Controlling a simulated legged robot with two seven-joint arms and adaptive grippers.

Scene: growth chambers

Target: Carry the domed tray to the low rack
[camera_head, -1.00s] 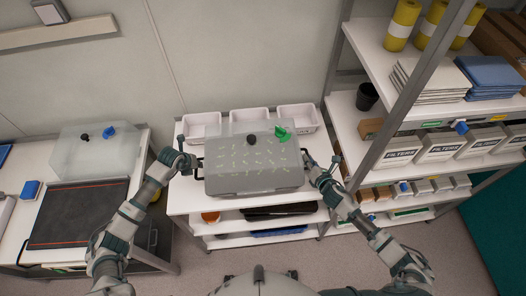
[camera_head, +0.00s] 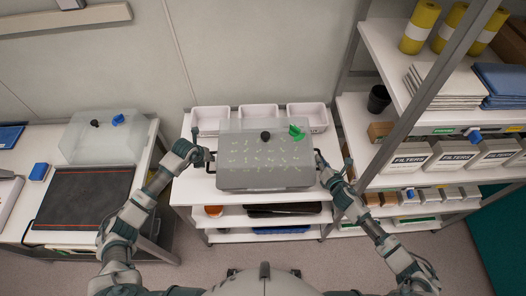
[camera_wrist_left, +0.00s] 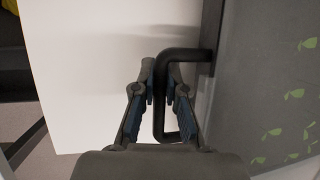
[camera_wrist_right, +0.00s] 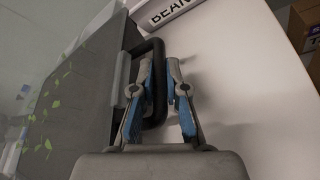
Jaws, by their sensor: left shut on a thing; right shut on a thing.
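The domed tray (camera_head: 265,178) is a grey tray with a clear dome, seedlings inside, a black knob and a green clip on top. It is level over the white top of a low rack (camera_head: 185,190); I cannot tell whether it touches the surface. My left gripper (camera_head: 207,158) is shut on its left black handle, which shows in the left wrist view (camera_wrist_left: 160,110). My right gripper (camera_head: 322,165) is shut on its right handle, which shows in the right wrist view (camera_wrist_right: 157,85).
Several white bins (camera_head: 258,118) stand along the back of the rack top. A shelf unit (camera_head: 350,110) with filter boxes stands close on the right. A bench on the left holds a black mat (camera_head: 85,198) and another clear dome (camera_head: 100,142).

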